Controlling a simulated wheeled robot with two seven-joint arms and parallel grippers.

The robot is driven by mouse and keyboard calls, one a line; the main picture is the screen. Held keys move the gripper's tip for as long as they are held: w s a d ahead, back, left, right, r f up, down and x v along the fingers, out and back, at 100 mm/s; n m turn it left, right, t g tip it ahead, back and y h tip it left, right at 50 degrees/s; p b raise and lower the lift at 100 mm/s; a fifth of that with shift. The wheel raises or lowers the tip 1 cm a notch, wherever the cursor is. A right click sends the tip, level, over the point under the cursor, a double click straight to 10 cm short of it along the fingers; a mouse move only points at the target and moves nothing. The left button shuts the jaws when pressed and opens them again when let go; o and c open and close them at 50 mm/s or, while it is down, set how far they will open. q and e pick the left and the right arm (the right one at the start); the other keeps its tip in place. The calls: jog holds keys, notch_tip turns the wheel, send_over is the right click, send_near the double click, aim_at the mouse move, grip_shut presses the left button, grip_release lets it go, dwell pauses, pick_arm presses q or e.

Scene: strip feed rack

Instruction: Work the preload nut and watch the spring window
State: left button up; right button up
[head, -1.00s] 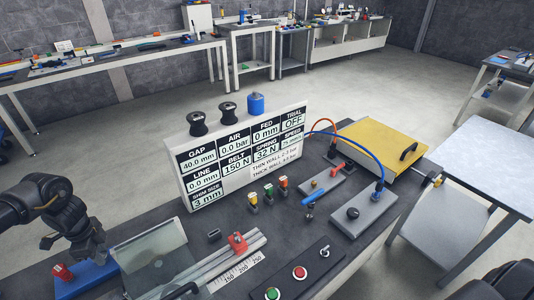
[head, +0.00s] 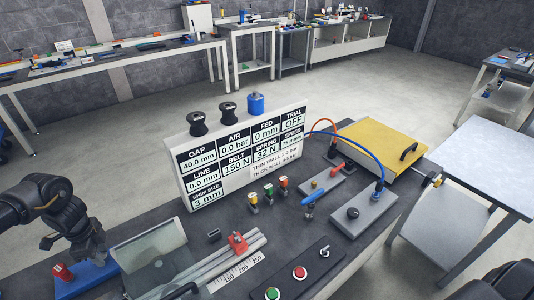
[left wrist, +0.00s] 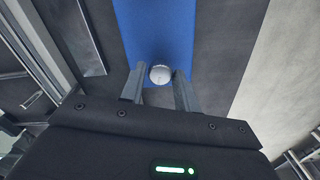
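My left gripper (head: 72,246) hangs over the blue base (head: 88,280) at the front left of the bench. In the left wrist view its two fingers (left wrist: 160,88) stand apart, with a round pale metal knob (left wrist: 160,74) between or just beyond their tips. Gaps show beside the knob, and I cannot tell how deep the fingers reach. The knob lies over the blue strip (left wrist: 157,30); it may be the preload nut. The spring window (head: 266,150) on the white readout board reads 32 N.
A red block (head: 62,272) sits on the blue base. A clear cover (head: 150,255) and rails with a red clamp (head: 237,242) stand beside it. The board (head: 185,195) also shows belt 150 N, gap 40.0 mm and trial off. Valves with hoses and a yellow plate (head: 375,145) are at right.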

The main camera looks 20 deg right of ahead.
pick_arm(q)
jog(key=shift+r, duration=0.15)
notch_tip(320, 180, up, 6)
jog(key=p, duration=0.5)
dwell(0.3)
jog(key=o, duration=0.3)
notch_tip(320, 180, up, 6)
jog(key=p, duration=0.4)
dwell(0.4)
